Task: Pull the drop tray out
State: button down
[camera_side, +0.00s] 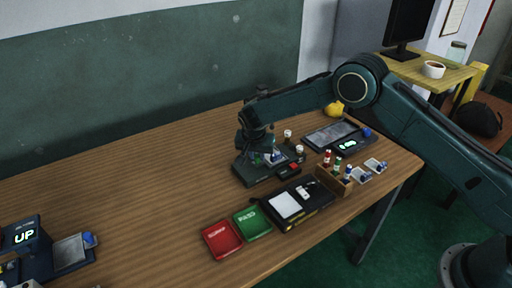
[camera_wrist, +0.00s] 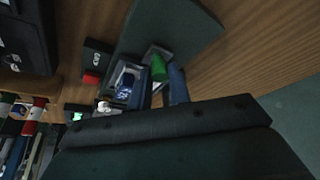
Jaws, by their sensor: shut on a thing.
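My gripper (camera_side: 262,157) is low over a dark film-tower device (camera_side: 250,175) at the middle of the table. In the wrist view its two blue-grey fingers (camera_wrist: 165,82) are closed about a small green cylinder (camera_wrist: 158,67), which stands on a light plate on the dark base. Beside it is a small silver tray (camera_wrist: 126,72) with a blue knob (camera_wrist: 123,88). I cannot tell for sure which part is the drop tray. The arm and gripper hide much of the device in the side view.
A red tray (camera_side: 222,240) and a green tray (camera_side: 253,224) lie near the front edge. A black box (camera_side: 312,211), a wooden rack with small bottles (camera_side: 336,180) and a device with a lit display (camera_side: 340,136) stand right. An "UP" device (camera_side: 22,240) is far left. The left-middle table is clear.

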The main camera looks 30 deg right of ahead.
jog(key=a, duration=0.8)
jog(key=shift+a, duration=0.1)
jog(key=c, duration=1.3)
grip_release()
jog(key=shift+c, duration=0.2)
jog(key=shift+o, duration=0.2)
jog(key=shift+r, duration=0.15)
jog(key=v, duration=1.3)
jog(key=shift+r, duration=0.25)
jog(key=shift+s+r, duration=0.1)
jog(key=shift+s, duration=0.05)
